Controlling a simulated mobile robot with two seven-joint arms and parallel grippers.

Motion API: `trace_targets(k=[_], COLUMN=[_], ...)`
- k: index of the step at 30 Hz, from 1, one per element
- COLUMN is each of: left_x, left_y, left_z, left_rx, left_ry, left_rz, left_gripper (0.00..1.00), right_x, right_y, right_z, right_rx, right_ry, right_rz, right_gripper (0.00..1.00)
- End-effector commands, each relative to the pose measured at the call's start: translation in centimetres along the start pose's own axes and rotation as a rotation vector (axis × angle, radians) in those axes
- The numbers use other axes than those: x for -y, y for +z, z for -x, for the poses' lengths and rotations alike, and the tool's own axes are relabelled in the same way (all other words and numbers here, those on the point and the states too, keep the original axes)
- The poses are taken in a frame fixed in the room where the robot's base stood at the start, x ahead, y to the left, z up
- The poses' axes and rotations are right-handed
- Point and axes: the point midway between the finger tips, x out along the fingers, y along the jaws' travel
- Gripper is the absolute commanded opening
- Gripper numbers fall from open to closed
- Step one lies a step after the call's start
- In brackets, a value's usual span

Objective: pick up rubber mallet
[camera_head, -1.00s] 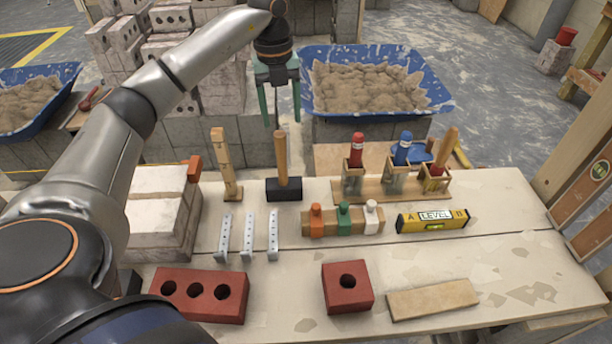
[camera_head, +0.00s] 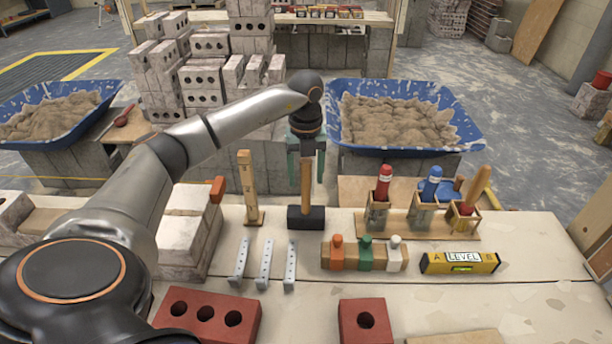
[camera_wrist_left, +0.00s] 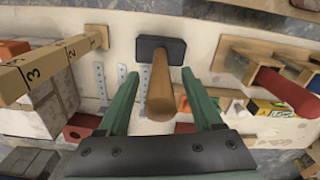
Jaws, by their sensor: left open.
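The rubber mallet stands on its black head (camera_head: 306,217) with its wooden handle (camera_head: 306,190) pointing up, near the back edge of the bench. My left gripper (camera_head: 307,178) is open and points down over it, one green finger on each side of the upper handle. In the left wrist view the handle (camera_wrist_left: 160,92) shows end-on between the open fingers (camera_wrist_left: 162,76), with gaps on both sides, and the black head (camera_wrist_left: 160,48) lies beyond. My right gripper is not in view.
A wooden post (camera_head: 248,190) stands just left of the mallet. A rack with red and blue handled tools (camera_head: 415,224) is to the right. Metal strips (camera_head: 265,264), a block with coloured pegs (camera_head: 364,256) and a yellow level (camera_head: 459,263) lie in front. Sand tubs (camera_head: 470,135) stand behind.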

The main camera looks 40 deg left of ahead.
Motion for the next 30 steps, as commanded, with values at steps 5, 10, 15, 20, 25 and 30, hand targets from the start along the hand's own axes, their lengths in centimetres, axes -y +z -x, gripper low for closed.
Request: trace_targets(k=[5,10,15,20,25,30], left_x=[0.0,0.02,0.02,0.02,0.02,0.01], left_y=[-0.02,-0.02,-0.03,-0.03,-0.03,-0.03], left_z=[-1.08,-1.05,-1.04,-1.03,-1.02,-1.02], left_rx=[0.0,0.0,0.0,0.0,0.0,0.0], left_ry=[0.0,0.0,0.0,-0.001,0.0,0.0], left_rz=[0.0,-0.001,-0.001,0.0,0.0,0.0], left_gripper=[0.67,0.67,0.49,0.31,0.12,0.0], right_x=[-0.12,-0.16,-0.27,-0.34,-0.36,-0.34], right_y=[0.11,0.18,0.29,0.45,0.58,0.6], right_z=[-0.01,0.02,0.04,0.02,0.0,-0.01], right_rx=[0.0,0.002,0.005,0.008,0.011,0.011], right_ry=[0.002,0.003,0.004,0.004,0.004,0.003], right_rz=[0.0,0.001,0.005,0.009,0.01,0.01], right_gripper=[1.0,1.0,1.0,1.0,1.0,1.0])
